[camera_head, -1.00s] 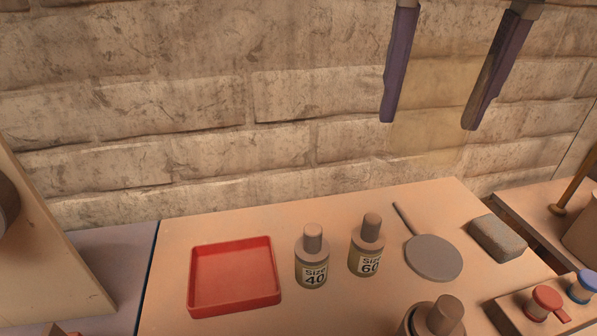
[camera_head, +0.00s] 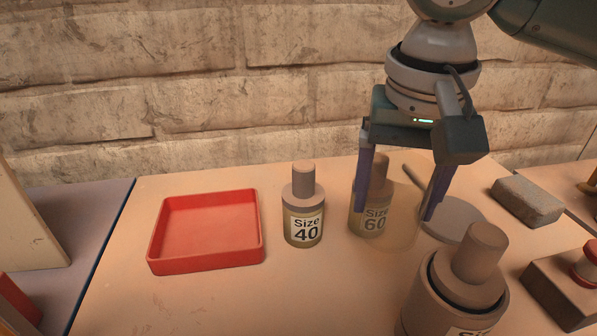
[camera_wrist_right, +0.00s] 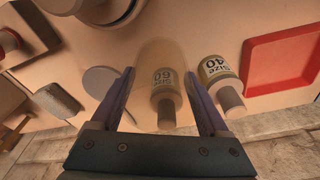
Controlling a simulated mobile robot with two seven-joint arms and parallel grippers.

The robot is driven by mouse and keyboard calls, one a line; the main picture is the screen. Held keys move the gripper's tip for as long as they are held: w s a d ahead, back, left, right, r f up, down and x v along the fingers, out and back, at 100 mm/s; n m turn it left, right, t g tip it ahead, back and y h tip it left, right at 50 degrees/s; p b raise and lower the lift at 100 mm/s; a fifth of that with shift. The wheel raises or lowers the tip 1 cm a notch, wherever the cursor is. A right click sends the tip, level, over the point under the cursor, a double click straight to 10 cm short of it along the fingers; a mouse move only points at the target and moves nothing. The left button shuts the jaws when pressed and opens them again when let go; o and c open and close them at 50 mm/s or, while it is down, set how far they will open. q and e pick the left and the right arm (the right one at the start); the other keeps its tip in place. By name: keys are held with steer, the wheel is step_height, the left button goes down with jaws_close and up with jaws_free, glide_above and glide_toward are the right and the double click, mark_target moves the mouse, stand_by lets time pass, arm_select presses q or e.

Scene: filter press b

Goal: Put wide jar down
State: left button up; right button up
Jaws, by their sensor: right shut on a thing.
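My right gripper (camera_head: 396,212) is shut on the wide jar (camera_head: 403,222), a see-through, faintly amber vessel between its two purple fingers. The jar looks upright, low over the table, in front of the Size 60 bottle (camera_head: 374,218), which shows through it. I cannot tell whether its base touches the table. In the right wrist view the jar (camera_wrist_right: 160,52) is a faint tint between the fingers (camera_wrist_right: 161,72), with the Size 60 bottle (camera_wrist_right: 165,97) behind it. My left gripper is not in view.
The Size 40 bottle (camera_head: 303,216) stands left of the jar, then a red tray (camera_head: 205,263). A round grey paddle (camera_head: 462,222) and a grey block (camera_head: 527,201) lie to the right. A large bottle (camera_head: 455,290) stands front right, by a red-knobbed box (camera_head: 565,290). The front middle table is clear.

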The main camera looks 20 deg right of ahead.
step_height(320, 180, down, 7)
steer(key=shift+r+b, duration=0.2)
steer(key=shift+b, duration=0.4)
steer(key=o, duration=1.4)
steer(key=shift+f, duration=0.1)
